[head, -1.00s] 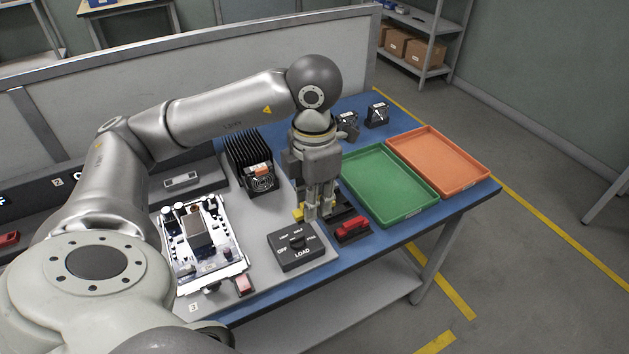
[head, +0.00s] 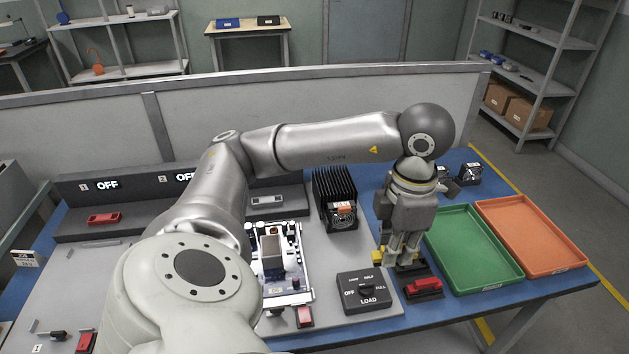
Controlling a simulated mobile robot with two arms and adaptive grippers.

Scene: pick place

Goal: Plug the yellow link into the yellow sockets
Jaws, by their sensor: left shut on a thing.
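My left gripper (head: 403,262) points down at the front right of the table, its fingers shut on a yellow piece, apparently the yellow link (head: 380,257). The yellow shows low beside the fingers, mostly on their left; the fingers hide the rest. Dark holder parts lie close around the fingertips; I cannot tell whether the link touches them. A red link (head: 423,286) sits in a black holder just in front. I cannot make out the yellow sockets. My right gripper is not in view.
A black LOAD switch box (head: 366,292) lies left of the gripper, a finned black heatsink (head: 334,198) behind it. A circuit board (head: 275,262) stands further left. Green (head: 473,248) and orange (head: 530,237) trays lie to the right. A socket rail (head: 103,219) with OFF displays runs along the back left.

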